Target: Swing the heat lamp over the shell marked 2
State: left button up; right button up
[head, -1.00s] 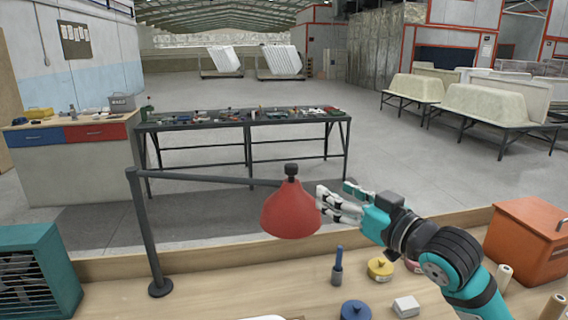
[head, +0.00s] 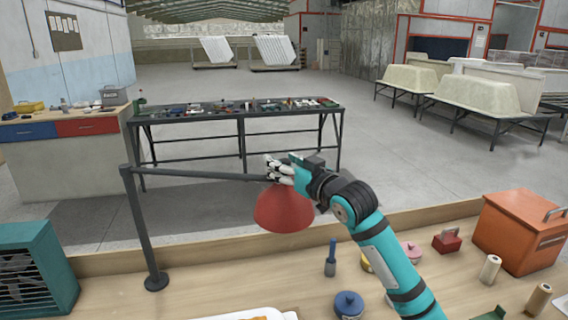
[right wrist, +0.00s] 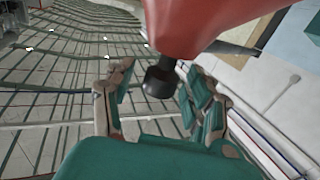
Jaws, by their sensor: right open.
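The heat lamp has a red shade (head: 284,210) hanging from a dark arm (head: 195,174) on an upright post (head: 142,230). My right gripper (head: 273,168) is at the top of the shade. In the right wrist view its open fingers (right wrist: 158,88) stand on either side of the lamp's black knob (right wrist: 160,80), with the red shade (right wrist: 200,20) beyond. I cannot tell whether they touch it. A pale-rimmed piece (head: 285,315) is cut off at the bottom edge, below the lamp. No shell marked 2 can be read. My left gripper is out of view.
The bench holds a teal fan box (head: 38,268), a blue-handled tool (head: 331,262), a blue pot (head: 348,304), a red block (head: 447,241), spools (head: 489,268) and an orange box (head: 520,230). A tool table (head: 240,125) and cream tub shells (head: 470,95) stand beyond.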

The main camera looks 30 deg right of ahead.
grip_shut()
dwell(0.4)
jog(key=shift+w+a, duration=0.2)
jog(key=shift+a, duration=0.05)
dwell(0.5)
